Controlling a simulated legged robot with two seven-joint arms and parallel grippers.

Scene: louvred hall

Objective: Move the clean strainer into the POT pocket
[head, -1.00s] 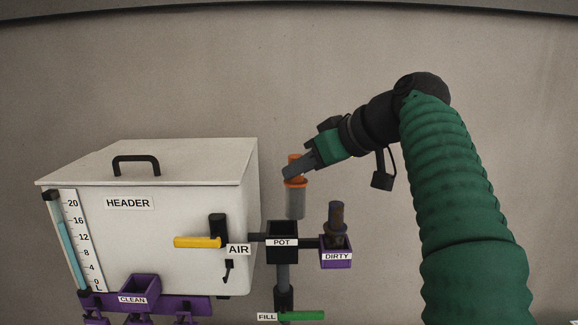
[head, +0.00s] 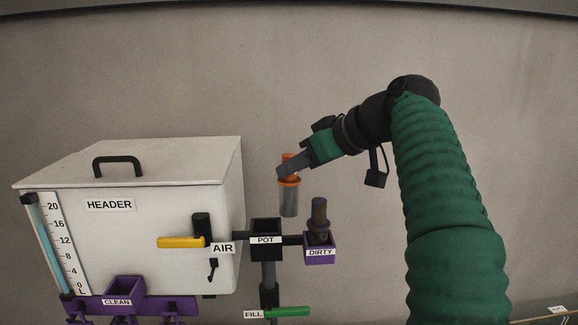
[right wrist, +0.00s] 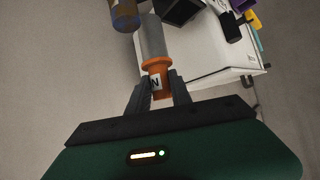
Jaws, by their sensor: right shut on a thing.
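The clean strainer (head: 289,201) has an orange top and collar and a grey mesh body. My right gripper (head: 284,173) is shut on its orange top and holds it upright in the air. The strainer's lower end is slightly above and to the right of the black POT pocket (head: 266,252) in the head view, apart from it. In the right wrist view the strainer (right wrist: 152,40) sits between the fingers (right wrist: 158,92), with a letter N on its orange part. My left gripper is not in view.
A brown, dirty-looking strainer (head: 319,213) stands in the purple DIRTY pocket (head: 320,252), right of POT. The white HEADER tank (head: 130,220), its yellow AIR lever (head: 181,242) and the purple CLEAN pocket (head: 124,288) are left. A green FILL lever (head: 288,312) is below.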

